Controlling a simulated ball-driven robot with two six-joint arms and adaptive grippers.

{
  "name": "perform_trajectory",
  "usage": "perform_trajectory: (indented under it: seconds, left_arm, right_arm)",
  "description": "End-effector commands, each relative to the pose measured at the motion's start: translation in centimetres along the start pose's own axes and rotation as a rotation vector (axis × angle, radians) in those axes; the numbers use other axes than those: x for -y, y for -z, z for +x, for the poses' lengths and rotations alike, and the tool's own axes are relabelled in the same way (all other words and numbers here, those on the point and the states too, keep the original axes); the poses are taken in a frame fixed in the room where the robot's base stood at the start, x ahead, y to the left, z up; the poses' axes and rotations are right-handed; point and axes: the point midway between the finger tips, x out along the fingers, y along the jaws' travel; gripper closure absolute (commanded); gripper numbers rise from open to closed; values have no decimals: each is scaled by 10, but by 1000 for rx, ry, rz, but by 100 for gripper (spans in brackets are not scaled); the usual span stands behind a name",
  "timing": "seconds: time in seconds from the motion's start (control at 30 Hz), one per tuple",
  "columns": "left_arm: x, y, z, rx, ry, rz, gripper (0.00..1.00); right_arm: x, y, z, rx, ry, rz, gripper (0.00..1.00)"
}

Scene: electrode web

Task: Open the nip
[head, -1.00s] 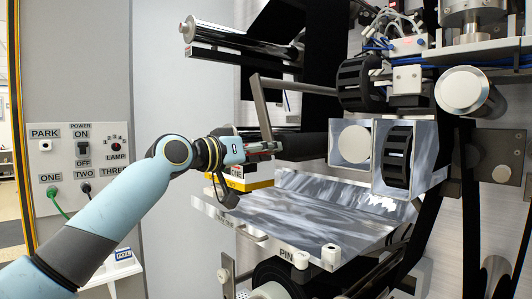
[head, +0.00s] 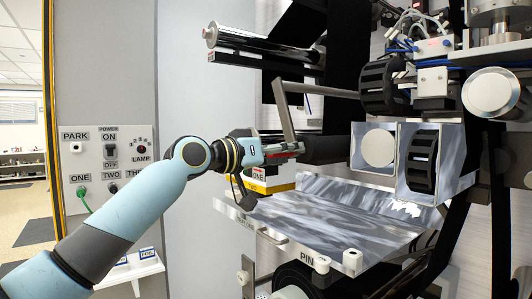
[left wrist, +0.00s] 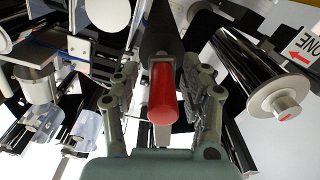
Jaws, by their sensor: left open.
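The nip lever is a flat grey bar (head: 284,112) that hangs down from a horizontal shaft in the head view. A red grip (left wrist: 163,95) on a dark rod shows in the left wrist view, between my finger pads. My left gripper (head: 290,150) is at the lower end of the bar, and in the left wrist view its fingers (left wrist: 162,88) stand open on both sides of the red grip. I cannot tell whether either pad touches it. My right gripper is not in view.
A shiny metal tray (head: 340,215) with a PIN label lies below and right of the gripper. A yellow-based block (head: 270,187) marked ONE sits just under the gripper. Rollers (head: 250,42) stick out above. A switch panel (head: 110,160) stands at the left.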

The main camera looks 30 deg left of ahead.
Motion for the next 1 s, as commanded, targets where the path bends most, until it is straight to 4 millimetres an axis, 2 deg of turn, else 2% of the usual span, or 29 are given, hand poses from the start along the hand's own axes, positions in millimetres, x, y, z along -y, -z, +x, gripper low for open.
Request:
perform_trajectory:
  seconds: [0.2, 0.4, 0.63, 1.0]
  left_arm:
    - [-1, -2, -48, 10, -1, 11, 54]
    - [0, -2, -82, 8, 2, 10, 54]
    - [0, 0, -101, 2, 5, 7, 54]
    - [-3, 0, -106, 0, -4, 2, 54]
  right_arm:
    - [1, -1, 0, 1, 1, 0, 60]
    - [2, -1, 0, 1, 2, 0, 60]
    - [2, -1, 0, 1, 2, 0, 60]
    - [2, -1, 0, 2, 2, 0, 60]
